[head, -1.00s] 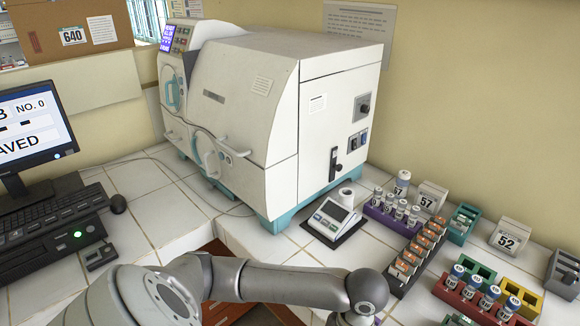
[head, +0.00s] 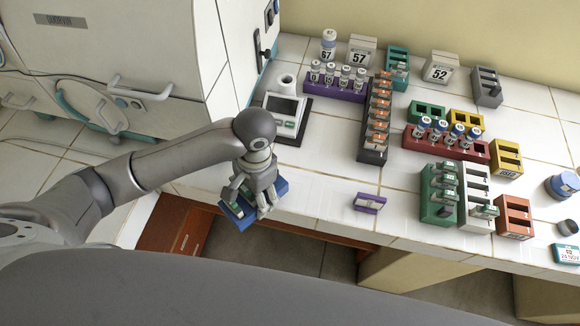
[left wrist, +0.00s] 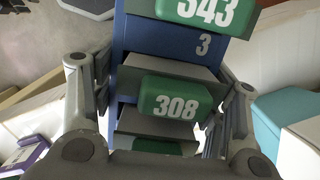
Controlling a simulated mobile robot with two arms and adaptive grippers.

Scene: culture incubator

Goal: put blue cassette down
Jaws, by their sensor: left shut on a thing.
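My left gripper (head: 258,198) is shut on the blue cassette (head: 282,187), in the air at the front edge of the white tiled counter (head: 325,160). In the left wrist view the cassette (left wrist: 165,38) shows a white 3. It carries grey pieces with green ends, two of them marked 343 and 308. The fingers stand on both sides of it, and part of it is cut off at the top. In the head view the gripper hides much of the cassette. My right gripper is not in view.
Behind are a small scale (head: 283,112), a purple rack (head: 335,88) and a black rack (head: 374,150). Green, white, red and yellow racks stand to the right. Clear tiles lie between the scale and the label.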

